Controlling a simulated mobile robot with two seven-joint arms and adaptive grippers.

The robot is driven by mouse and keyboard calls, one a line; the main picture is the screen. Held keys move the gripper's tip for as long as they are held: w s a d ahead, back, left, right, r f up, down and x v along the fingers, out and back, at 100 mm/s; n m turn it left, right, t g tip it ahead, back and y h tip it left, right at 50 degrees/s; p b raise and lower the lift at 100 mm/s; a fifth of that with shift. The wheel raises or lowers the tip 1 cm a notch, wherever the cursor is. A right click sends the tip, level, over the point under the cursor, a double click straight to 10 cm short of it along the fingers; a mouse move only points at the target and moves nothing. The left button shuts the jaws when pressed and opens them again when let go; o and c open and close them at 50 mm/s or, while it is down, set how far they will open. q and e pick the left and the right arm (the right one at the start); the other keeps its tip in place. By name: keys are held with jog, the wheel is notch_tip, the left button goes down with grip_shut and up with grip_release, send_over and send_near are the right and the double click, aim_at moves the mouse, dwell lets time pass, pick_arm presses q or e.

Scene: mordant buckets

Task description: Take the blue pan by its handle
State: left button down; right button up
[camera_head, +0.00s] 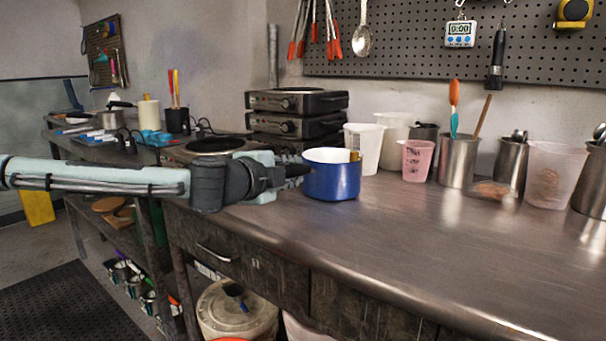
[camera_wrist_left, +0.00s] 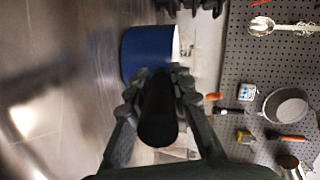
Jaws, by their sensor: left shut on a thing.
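The blue pan (camera_head: 332,182) is upright at the metal counter's (camera_head: 420,245) front left part, with a pale inside. It also shows in the left wrist view (camera_wrist_left: 145,52), beyond the fingers. My left gripper (camera_head: 295,172) reaches in from the left and is at the pan's left side. In the left wrist view its fingers (camera_wrist_left: 160,90) are closed around the pan's black handle (camera_wrist_left: 158,118), which points toward the camera. In the head view the gripper hides the handle. I cannot tell whether the pan's base touches the counter. My right gripper is not in view.
Behind the pan stand a white beaker (camera_head: 364,148), a pink cup (camera_head: 416,160) and stacked black hotplates (camera_head: 295,112). A steel utensil pot (camera_head: 458,160) and other containers are farther right. The counter's front right is clear.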

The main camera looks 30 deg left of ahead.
pick_arm(q)
jog(key=shift+r, duration=0.3)
